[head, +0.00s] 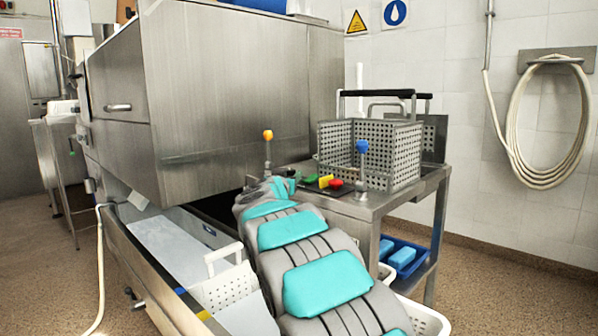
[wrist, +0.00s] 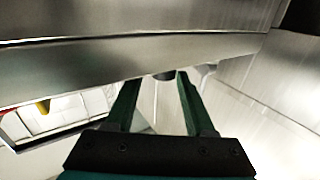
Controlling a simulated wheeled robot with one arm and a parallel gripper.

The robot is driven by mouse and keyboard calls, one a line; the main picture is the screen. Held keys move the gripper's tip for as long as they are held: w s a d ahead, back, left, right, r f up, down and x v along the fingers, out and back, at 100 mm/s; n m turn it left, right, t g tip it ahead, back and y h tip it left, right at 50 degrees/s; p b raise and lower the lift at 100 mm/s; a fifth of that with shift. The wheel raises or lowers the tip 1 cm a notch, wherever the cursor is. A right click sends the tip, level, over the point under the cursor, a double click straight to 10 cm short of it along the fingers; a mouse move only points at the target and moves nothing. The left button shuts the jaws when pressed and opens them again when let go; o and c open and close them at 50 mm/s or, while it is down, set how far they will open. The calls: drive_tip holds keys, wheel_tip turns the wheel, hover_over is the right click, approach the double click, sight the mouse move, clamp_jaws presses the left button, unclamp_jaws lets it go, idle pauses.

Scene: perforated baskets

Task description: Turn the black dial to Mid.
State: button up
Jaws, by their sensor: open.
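My gripper (wrist: 159,80) shows in the wrist view with two dark green fingers spread apart. A small dark round piece, probably the black dial (wrist: 164,76), sits at the lower edge of a steel panel. It lies between the fingertips as seen from the wrist; I cannot tell whether they touch it. Its markings, including Mid, cannot be read. In the head view my own grey and teal arm reaches toward the steel machine (head: 230,90) and hides the gripper and dial.
A perforated steel basket (head: 365,155) stands on a steel cart (head: 385,200) at the right. Levers with an orange knob (head: 268,135) and a blue knob (head: 362,146) stand near it. A white perforated basket (head: 228,290) lies in the trough. A blue tray (head: 400,255) is on the lower shelf.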

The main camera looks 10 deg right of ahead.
sight(289, 173)
drive_tip(key=shift+a+x, duration=0.1)
drive_tip(key=shift+x, duration=0.8)
drive_tip(key=shift+a+x, duration=0.15)
drive_tip(key=shift+x, duration=0.75)
clamp_jaws()
